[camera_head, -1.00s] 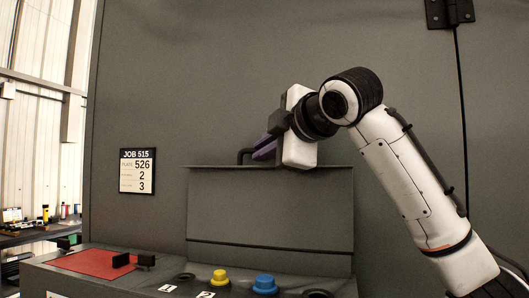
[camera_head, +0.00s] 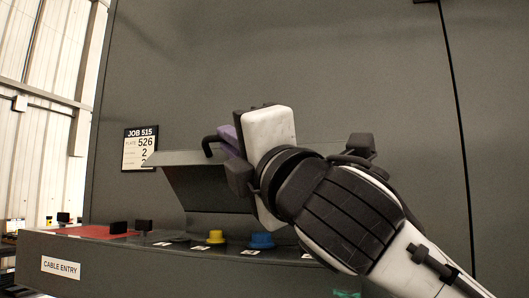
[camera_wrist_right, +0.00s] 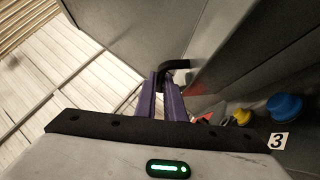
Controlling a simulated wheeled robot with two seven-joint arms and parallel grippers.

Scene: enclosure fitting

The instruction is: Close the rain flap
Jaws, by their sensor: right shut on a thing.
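The rain flap (camera_head: 205,188) is a dark grey panel on the front of the grey enclosure, above the cable entry shelf. It stands tilted out from the enclosure face, and its right part is hidden behind my right gripper. Its black bent handle (camera_head: 210,143) sticks up at its upper edge. My right gripper (camera_head: 228,138) has purple fingers and is shut on this handle. In the right wrist view the handle (camera_wrist_right: 178,64) runs in between the two purple fingertips (camera_wrist_right: 164,82). My left gripper is not in view.
A shelf (camera_head: 120,250) labelled CABLE ENTRY juts out below, with a yellow plug (camera_head: 215,237), a blue plug (camera_head: 262,240), black blocks (camera_head: 143,225) and a red mat (camera_head: 85,231). A JOB 515 sign (camera_head: 139,148) is on the enclosure, left of the flap.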

